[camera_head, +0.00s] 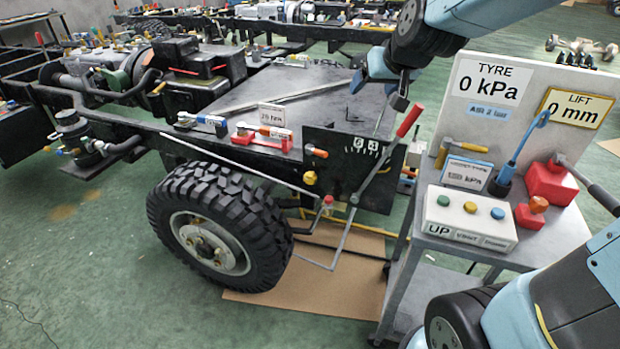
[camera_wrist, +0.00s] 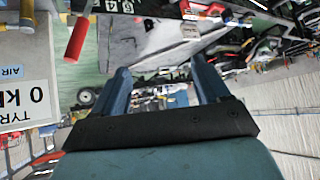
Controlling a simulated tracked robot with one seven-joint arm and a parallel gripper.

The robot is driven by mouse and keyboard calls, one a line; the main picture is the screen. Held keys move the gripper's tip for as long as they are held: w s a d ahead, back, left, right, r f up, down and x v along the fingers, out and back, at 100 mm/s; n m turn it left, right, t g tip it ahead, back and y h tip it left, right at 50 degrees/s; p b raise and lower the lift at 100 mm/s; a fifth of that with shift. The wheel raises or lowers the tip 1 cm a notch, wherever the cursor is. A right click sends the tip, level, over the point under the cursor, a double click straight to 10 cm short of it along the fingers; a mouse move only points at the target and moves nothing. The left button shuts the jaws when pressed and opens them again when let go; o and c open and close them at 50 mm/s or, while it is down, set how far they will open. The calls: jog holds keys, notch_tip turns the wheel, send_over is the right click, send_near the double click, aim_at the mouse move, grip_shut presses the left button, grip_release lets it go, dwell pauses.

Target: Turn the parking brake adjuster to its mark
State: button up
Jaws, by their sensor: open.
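A black plate (camera_head: 352,168) with white numerals and tick marks stands on the chassis beside the front wheel. A lever with a red handle (camera_head: 409,120) slants up across its right side. An orange knob (camera_head: 317,152) and a yellow knob (camera_head: 310,178) sit at its left; I cannot tell for sure which part is the parking brake adjuster. My gripper (camera_head: 380,78) is above the plate and lever, apart from them. In the wrist view my gripper (camera_wrist: 162,76) is open and empty, and the red handle (camera_wrist: 77,40) shows at upper left, outside the fingers.
A grey cart (camera_head: 455,240) stands at the right with a tyre and lift display panel (camera_head: 485,85), a button box (camera_head: 470,215) and red tools. A black tyre (camera_head: 220,225) is at the left. Red and blue tools lie on the chassis rail. The green floor at lower left is clear.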

jog(key=w+a+f+t, duration=0.1)
jog(key=w+a+f, duration=0.25)
jog(key=w, duration=0.25)
jog(key=w+a+f+t, duration=0.1)
jog(key=w+a+f, duration=0.25)
jog(key=w, duration=0.25)
jog(key=t+h, duration=0.4)
jog(key=h, duration=0.1)
send_over(308, 180)
jog(key=s+a, duration=0.3)
jog(key=s, duration=0.1)
notch_tip(308, 180, down, 24)
jog(key=f, duration=0.1)
jog(key=s+a+f+n+t+h, duration=0.1)
jog(key=s+f+n+h, duration=0.1)
jog(key=s+f, duration=0.35)
jog(key=s+f+n+t+h, duration=0.1)
jog(key=s+f+h, duration=0.1)
jog(key=f, duration=0.6)
jog(key=x, duration=1.3)
jog(key=shift+w+a, duration=0.2)
